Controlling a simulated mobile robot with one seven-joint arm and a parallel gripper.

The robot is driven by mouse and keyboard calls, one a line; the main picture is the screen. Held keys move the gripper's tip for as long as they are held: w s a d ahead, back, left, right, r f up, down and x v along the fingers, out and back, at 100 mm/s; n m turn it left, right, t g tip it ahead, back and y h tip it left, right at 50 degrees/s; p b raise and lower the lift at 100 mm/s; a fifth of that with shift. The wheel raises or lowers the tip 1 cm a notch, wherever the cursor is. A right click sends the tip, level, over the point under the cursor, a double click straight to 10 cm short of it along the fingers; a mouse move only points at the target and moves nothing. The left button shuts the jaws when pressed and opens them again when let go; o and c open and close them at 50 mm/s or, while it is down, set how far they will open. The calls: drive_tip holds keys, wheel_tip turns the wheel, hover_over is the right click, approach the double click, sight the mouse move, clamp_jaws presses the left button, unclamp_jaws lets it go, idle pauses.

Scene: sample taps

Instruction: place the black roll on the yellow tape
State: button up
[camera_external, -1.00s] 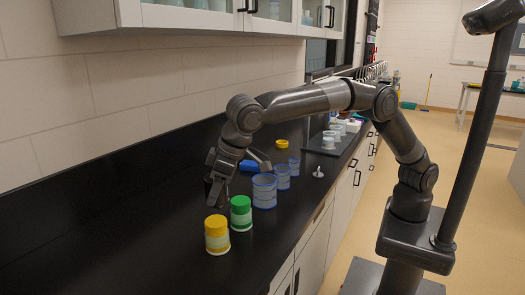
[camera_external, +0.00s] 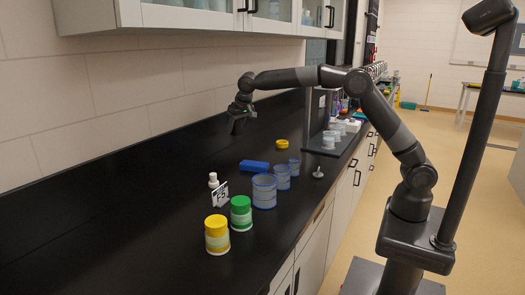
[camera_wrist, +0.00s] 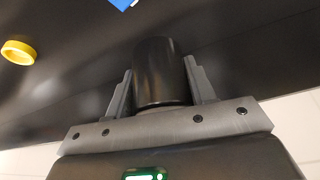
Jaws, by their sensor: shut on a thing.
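The black roll (camera_wrist: 160,72) is a dark cylinder held between the two fingers of my gripper (camera_wrist: 160,88) in the wrist view. In the external view my gripper (camera_external: 238,122) is raised above the back part of the black counter, and the roll there is hard to tell from the dark fingers. The yellow tape (camera_external: 282,144) is a ring lying flat on the counter, to the right of my gripper and apart from it. The tape also shows at the upper left of the wrist view (camera_wrist: 18,52), with nothing on it.
A blue block (camera_external: 254,167) lies near the tape. Several blue-banded containers, such as the largest (camera_external: 264,191), stand to its front. A green-lidded jar (camera_external: 241,213), a yellow-lidded jar (camera_external: 217,235) and a small white bottle (camera_external: 213,181) by a marked card (camera_external: 220,195) stand nearer.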

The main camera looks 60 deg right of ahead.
drive_tip(key=s+d+m+g+h, duration=0.1)
drive_tip(key=s+d+m, duration=0.15)
drive_tip(key=d, duration=1.65)
drive_tip(key=s+d+m+h, duration=0.1)
drive_tip(key=d+m, duration=0.3)
drive_tip(key=d, duration=1.6)
drive_tip(key=shift+n, duration=0.25)
drive_tip(key=shift+s+a+f, duration=0.1)
drive_tip(key=shift+a+f, duration=0.1)
drive_tip(key=shift+f, duration=3.6)
drive_tip(key=shift+a+f, duration=0.15)
drive_tip(key=shift+f, duration=3.6)
drive_tip(key=shift+f, duration=0.1)
drive_tip(key=shift+f, duration=0.15)
drive_tip(key=o, duration=1)
drive_tip(key=shift+c, duration=0.2)
drive_tip(key=shift+o, duration=0.3)
